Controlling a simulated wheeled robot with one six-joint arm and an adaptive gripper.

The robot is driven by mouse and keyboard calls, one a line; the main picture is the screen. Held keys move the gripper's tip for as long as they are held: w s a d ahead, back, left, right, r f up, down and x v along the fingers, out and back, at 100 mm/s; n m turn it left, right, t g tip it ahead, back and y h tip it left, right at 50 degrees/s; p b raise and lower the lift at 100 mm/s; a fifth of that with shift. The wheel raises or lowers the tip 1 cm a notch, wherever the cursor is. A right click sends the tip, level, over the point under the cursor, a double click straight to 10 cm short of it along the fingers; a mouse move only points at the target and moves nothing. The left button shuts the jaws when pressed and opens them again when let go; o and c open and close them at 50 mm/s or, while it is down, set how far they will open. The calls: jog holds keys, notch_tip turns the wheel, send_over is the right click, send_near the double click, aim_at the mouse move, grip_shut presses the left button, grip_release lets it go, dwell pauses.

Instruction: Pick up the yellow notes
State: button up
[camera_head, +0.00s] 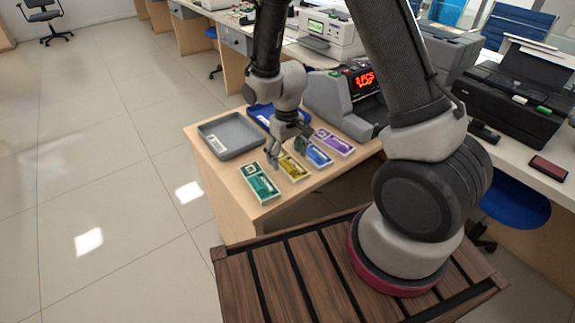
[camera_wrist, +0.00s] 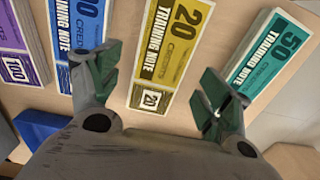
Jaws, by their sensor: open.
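The yellow notes (camera_head: 293,168) lie flat on the wooden counter, between the green notes (camera_head: 261,183) and the blue notes (camera_head: 314,153). In the wrist view the yellow notes (camera_wrist: 168,50) are marked 20. My gripper (camera_head: 273,155) is above the yellow notes. In the wrist view its open fingers (camera_wrist: 155,90) stand on either side of the yellow notes, with nothing between them gripped. The left finger covers part of the blue notes (camera_wrist: 80,25). The right finger is near the green notes (camera_wrist: 270,60), marked 50. How high the fingertips are is hard to tell.
Purple notes (camera_head: 335,142) lie at the right end of the row. A grey tray (camera_head: 209,133) and a blue tray (camera_head: 258,108) stand behind. A note counter (camera_head: 329,101) with a red display stands at the back right. The counter's left edge is close to the green notes.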

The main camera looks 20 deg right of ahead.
jog(key=shift+f, duration=0.8)
jog(key=c, duration=1.1)
